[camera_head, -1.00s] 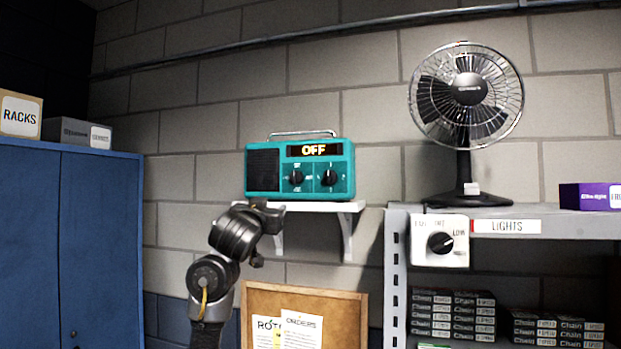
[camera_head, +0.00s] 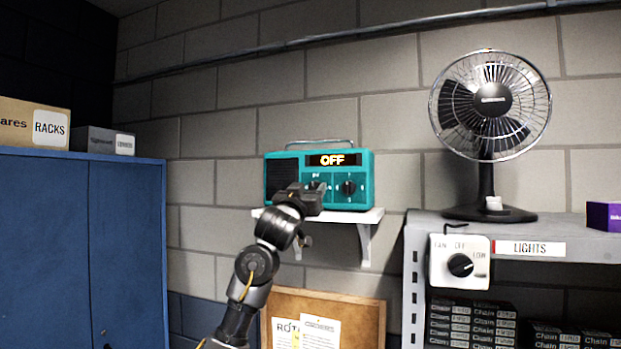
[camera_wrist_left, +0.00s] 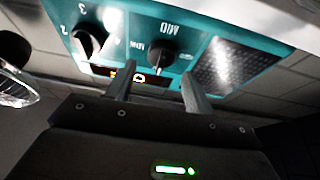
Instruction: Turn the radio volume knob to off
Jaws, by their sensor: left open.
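In the left wrist view the radio (camera_wrist_left: 205,35) appears upside down. My left gripper (camera_wrist_left: 155,90) is open, its fingers pointing at the radio face. The knob beside the speaker grille (camera_wrist_left: 160,50) lies just beyond the gap between the fingertips, seemingly untouched. The other knob (camera_wrist_left: 88,42) has numbers around it.
A metal shelf (camera_head: 500,226) at right carries a black fan (camera_head: 490,110) and a switch box (camera_head: 460,262) with a black dial. A blue cabinet (camera_head: 85,240) with boxes stands at left. A corkboard (camera_head: 365,315) hangs below the radio.

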